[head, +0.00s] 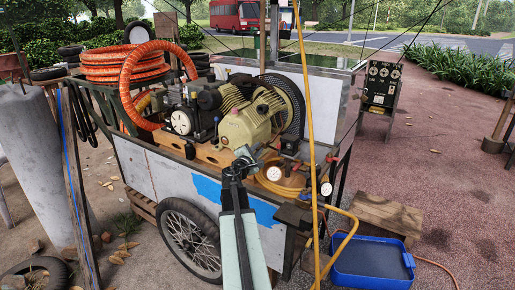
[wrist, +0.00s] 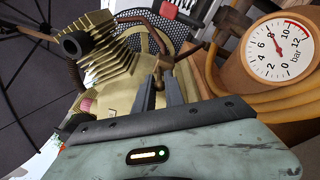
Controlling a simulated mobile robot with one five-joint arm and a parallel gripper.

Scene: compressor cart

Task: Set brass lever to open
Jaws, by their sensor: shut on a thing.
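In the wrist view my gripper (wrist: 159,97) reaches up to a small brass lever (wrist: 158,78) in front of the compressor. Its two dark fingers are shut on the lever, one on each side. A brownish metal pipe (wrist: 188,55) runs just above and right of the fingertips. In the head view my gripper (head: 243,158) is at the front of the cream compressor (head: 243,127). The lever is too small and covered there to make out. I cannot tell its exact setting.
A pressure gauge (wrist: 280,48) is close on the right in the wrist view. A finned cylinder (wrist: 92,60) stands at the left. In the head view an orange hose (head: 135,75) lies left, and a yellow pole (head: 308,130) stands right of my arm. A blue tray (head: 372,262) is on the ground.

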